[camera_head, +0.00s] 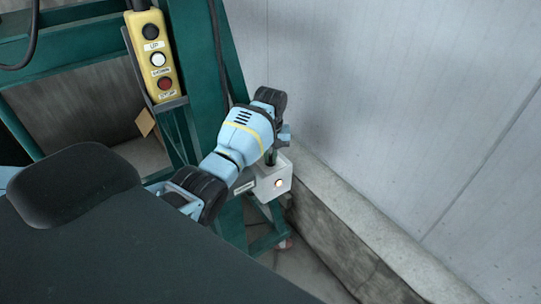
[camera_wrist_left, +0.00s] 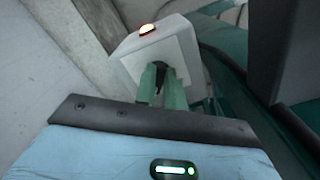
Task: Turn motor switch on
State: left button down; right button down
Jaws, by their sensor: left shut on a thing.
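The motor switch is on a small light-grey box (camera_head: 268,188) fixed to the green frame by the wall. My right gripper is out of view.
A yellow pendant control (camera_head: 152,50) with black, white and red buttons hangs on the green frame (camera_head: 190,60) to the left. A pale panelled wall (camera_head: 400,90) and a concrete ledge (camera_head: 350,215) close off the right side.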

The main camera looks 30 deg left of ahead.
aim_at(271, 159)
pick_arm(q)
jog(key=shift+r, duration=0.1)
jog(key=c, duration=1.5)
grip_release()
jog(key=shift+r, duration=3.9)
jog(key=shift+d, duration=0.1)
